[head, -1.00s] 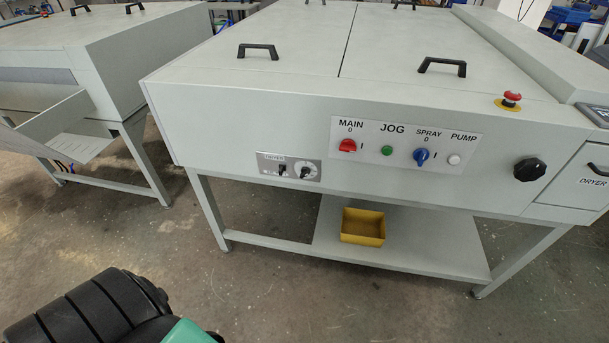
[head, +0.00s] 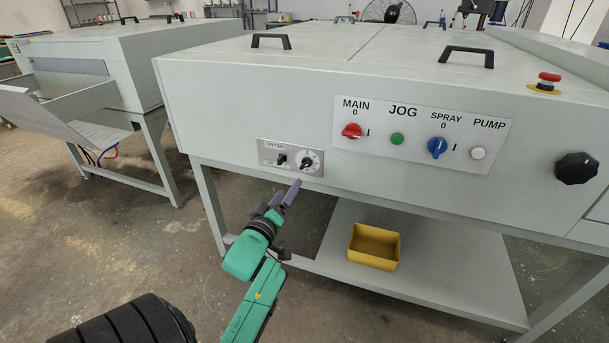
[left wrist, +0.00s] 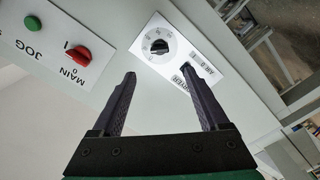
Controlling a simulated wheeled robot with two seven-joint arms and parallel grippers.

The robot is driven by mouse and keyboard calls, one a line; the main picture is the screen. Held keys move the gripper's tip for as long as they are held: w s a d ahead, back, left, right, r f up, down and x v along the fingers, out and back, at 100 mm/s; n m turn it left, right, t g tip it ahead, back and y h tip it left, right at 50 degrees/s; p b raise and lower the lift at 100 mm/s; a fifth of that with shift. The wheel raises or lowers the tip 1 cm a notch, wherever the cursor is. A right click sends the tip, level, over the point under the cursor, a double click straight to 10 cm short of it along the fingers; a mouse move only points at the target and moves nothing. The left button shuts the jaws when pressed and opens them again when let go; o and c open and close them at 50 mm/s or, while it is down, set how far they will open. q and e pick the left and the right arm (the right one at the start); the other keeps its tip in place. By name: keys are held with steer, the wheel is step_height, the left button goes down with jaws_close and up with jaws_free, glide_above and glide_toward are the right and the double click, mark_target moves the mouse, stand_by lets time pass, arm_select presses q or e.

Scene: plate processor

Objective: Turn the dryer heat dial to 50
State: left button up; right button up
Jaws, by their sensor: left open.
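The dryer heat dial (head: 307,162) is a round black knob on a white scale, at the right of the small grey dryer panel (head: 267,146) on the machine's front. It also shows in the left wrist view (left wrist: 159,42), just beyond and between the fingertips. A small black dryer switch (head: 281,160) sits left of the dial. My left gripper (head: 287,188) is open and empty, just below and in front of the panel, apart from the dial. In the left wrist view its two dark fingers (left wrist: 170,78) are spread. The dial's exact setting is too small to read. My right gripper is not in view.
The main panel (head: 378,160) to the right carries a red main knob (head: 351,131), a green jog button (head: 397,139), a blue spray knob (head: 437,147) and a white pump button (head: 477,153). A yellow bin (head: 374,247) stands on the lower shelf (head: 440,265).

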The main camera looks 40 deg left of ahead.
mark_target(304, 167)
arm_select(q)
steer(key=b+x, duration=0.1)
steer(key=x, duration=1)
steer(key=shift+w, duration=0.15)
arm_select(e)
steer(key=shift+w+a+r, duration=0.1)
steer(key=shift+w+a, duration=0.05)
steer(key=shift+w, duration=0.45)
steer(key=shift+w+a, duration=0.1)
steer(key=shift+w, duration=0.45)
arm_select(q)
jaws_close()
